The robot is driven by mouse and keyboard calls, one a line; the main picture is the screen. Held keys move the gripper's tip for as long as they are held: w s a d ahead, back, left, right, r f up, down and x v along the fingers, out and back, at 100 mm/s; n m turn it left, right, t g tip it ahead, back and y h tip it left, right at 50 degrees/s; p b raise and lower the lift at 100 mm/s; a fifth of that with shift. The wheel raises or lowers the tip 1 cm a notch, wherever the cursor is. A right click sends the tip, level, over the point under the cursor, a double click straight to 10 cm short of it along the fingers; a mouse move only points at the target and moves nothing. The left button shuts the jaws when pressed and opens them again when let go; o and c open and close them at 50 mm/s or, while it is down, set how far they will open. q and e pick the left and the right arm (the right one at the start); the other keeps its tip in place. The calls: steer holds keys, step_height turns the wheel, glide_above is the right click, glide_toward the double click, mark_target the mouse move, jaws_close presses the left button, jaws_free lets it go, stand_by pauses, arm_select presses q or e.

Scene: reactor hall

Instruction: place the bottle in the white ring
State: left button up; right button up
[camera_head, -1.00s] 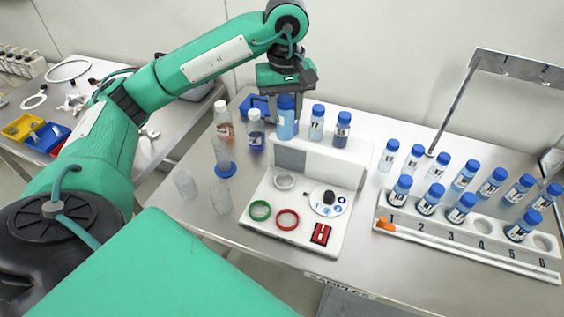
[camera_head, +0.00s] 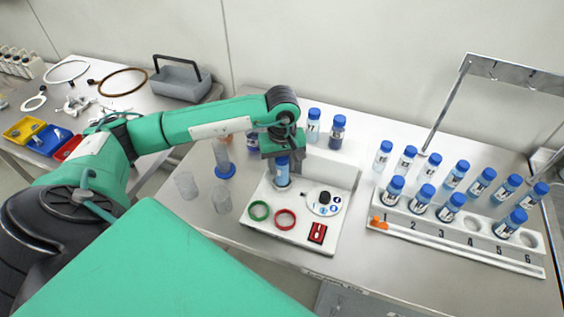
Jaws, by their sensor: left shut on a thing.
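My left gripper (camera_head: 280,156) points down over the white station and is shut on a blue-capped bottle (camera_head: 282,172). The bottle is upright, with clear blue liquid in its lower part. Its base is at the white ring (camera_head: 284,186), at the back left of the station's flat base. The bottle covers most of the ring, so I cannot tell whether the base rests inside it or hangs just above it. My right gripper is not in view.
The white station (camera_head: 330,238) also has a green ring (camera_head: 258,211), a red ring (camera_head: 285,219), a round dial plate (camera_head: 324,201) and a red switch (camera_head: 317,233). Clear beakers (camera_head: 221,199) stand left of it. A numbered rack (camera_head: 455,238) with several bottles is at the right.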

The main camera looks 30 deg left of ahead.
arm_select(q)
steer(key=shift+f, duration=0.35)
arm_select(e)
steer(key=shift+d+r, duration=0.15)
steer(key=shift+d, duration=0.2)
arm_select(q)
steer(key=shift+f, duration=0.1)
steer(key=shift+f+b, duration=0.1)
steer(key=shift+b, duration=0.2)
steer(key=o, duration=1)
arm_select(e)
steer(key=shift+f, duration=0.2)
